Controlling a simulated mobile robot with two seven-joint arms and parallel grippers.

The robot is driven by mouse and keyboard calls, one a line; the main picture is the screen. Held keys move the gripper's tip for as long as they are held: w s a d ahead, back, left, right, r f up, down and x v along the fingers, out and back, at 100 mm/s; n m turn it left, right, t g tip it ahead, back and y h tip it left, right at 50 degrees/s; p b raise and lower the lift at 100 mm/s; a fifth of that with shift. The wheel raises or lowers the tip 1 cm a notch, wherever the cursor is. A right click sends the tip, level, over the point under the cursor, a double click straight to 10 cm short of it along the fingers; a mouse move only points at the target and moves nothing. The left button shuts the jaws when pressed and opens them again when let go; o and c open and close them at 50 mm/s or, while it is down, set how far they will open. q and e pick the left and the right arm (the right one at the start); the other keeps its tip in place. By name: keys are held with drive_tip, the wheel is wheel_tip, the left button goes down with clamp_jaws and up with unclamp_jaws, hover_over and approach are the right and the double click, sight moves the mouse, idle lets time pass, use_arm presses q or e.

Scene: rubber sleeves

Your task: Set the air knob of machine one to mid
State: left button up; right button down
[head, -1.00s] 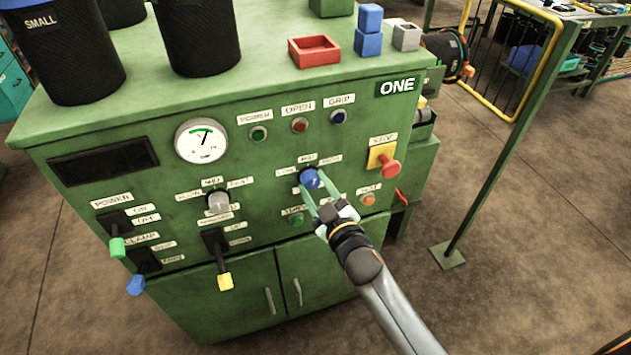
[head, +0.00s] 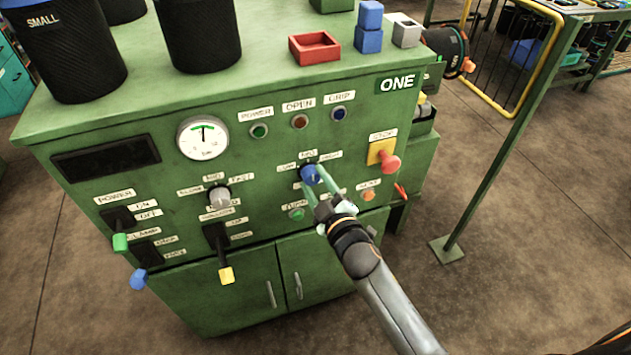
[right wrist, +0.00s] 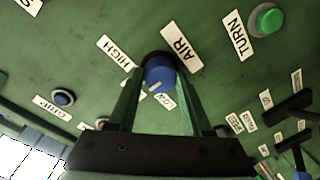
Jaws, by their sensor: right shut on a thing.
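The blue air knob (head: 310,174) sits on the green front panel of the machine marked ONE (head: 398,84), with small labels around it. My right gripper (head: 319,180) is shut on this knob, one finger on each side. In the right wrist view the knob (right wrist: 159,76) lies between the green fingers, near AIR, HIGH and LOW labels. A pale mark shows on the knob's lower part; the knob's exact setting cannot be read. The round gauge (head: 203,137) at the panel's upper left has its needle near upright, by the green band. My left gripper is not in view.
A red stop button (head: 390,163) on a yellow plate is close right of the knob. A green button (head: 297,214) and an orange button (head: 368,195) sit below. A grey knob (head: 218,197) and levers, one yellow-tipped (head: 226,275), are to the left.

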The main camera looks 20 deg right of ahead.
drive_tip(key=shift+c, duration=1.6)
unclamp_jaws()
drive_tip(key=shift+s, duration=0.15)
drive_tip(key=s+d, duration=0.1)
drive_tip(key=s, duration=1.1)
drive_tip(key=shift+r+b, duration=0.4)
drive_tip(key=shift+s+f, duration=0.1)
drive_tip(key=s+f+m+g, duration=0.4)
drive_tip(key=s+f, duration=0.2)
drive_tip(key=f, duration=0.3)
drive_tip(key=s+f+m+g+y+p, duration=0.1)
drive_tip(key=s+f+m+g, duration=0.3)
drive_tip(key=s+f, duration=0.3)
wheel_tip(320, 180, down, 3)
drive_tip(key=shift+r+p, duration=0.15)
drive_tip(key=shift+p, duration=0.15)
